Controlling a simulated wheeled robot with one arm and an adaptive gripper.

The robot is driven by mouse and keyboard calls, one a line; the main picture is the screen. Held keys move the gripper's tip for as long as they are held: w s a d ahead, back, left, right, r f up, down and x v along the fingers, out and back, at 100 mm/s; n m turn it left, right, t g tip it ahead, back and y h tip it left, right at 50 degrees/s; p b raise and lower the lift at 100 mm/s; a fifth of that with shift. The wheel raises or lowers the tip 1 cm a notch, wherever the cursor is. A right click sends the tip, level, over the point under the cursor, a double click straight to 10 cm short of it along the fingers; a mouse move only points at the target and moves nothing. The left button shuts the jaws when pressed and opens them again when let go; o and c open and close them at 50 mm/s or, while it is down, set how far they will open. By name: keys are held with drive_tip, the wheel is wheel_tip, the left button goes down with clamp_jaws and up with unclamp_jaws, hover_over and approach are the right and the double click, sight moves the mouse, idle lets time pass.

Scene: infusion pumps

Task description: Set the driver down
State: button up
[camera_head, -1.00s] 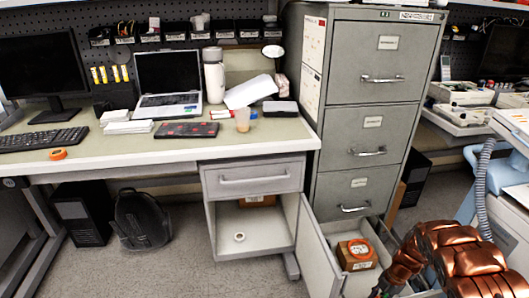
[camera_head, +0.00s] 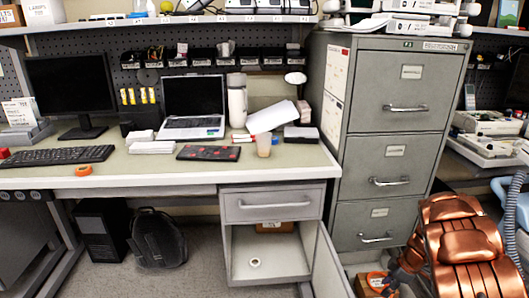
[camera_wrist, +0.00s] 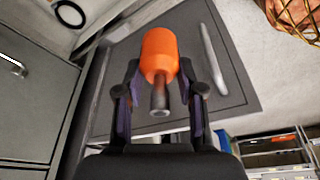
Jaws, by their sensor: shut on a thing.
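The driver (camera_wrist: 158,55) has a bright orange handle and a dark grey shaft end. In the wrist view it sits between the two fingers of my gripper (camera_wrist: 160,88), which is shut on it. A grey panel with a long pale handle (camera_wrist: 200,60) shows behind the driver; I cannot tell the gap between them. In the head view my copper-coloured arm reaches in at the lower right, and the driver cannot be made out there.
The desk (camera_head: 110,178) holds a laptop (camera_head: 193,105), keyboard and bottle. Under it is an open compartment (camera_head: 285,265) with a white roll (camera_head: 254,263). The grey filing cabinet (camera_head: 395,140) stands right of it.

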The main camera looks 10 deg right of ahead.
drive_tip(key=w+a+r+m+t+h, duration=0.1)
drive_tip(key=w+a+r+m, duration=0.3)
drive_tip(key=a+r, duration=0.35)
drive_tip(key=w+a+r+m+h, duration=0.1)
drive_tip(key=w+a+r+m, duration=0.2)
drive_tip(key=a+r, duration=0.5)
drive_tip(key=a+r+m, duration=0.4)
drive_tip(key=a+r, duration=0.8)
drive_tip(key=a, duration=0.2)
drive_tip(key=s+d+f+b+x, duration=0.1)
drive_tip(key=s+b+x, duration=0.1)
drive_tip(key=b+x, duration=0.9)
drive_tip(key=s+d+b+x, duration=0.1)
drive_tip(key=s+b+x, duration=0.2)
drive_tip(key=b+x, duration=0.8)
drive_tip(key=w+a+p+v, duration=0.1)
drive_tip(key=w+p+v, duration=0.1)
drive_tip(key=p+v, duration=2.1)
drive_tip(key=r+p, duration=0.1)
drive_tip(key=p, duration=1.2)
drive_tip(key=shift+a+r+m+t+h, duration=0.15)
drive_tip(key=shift+a+m+t+h, duration=0.15)
drive_tip(key=shift+a+h, duration=0.1)
drive_tip(key=shift+s, duration=0.1)
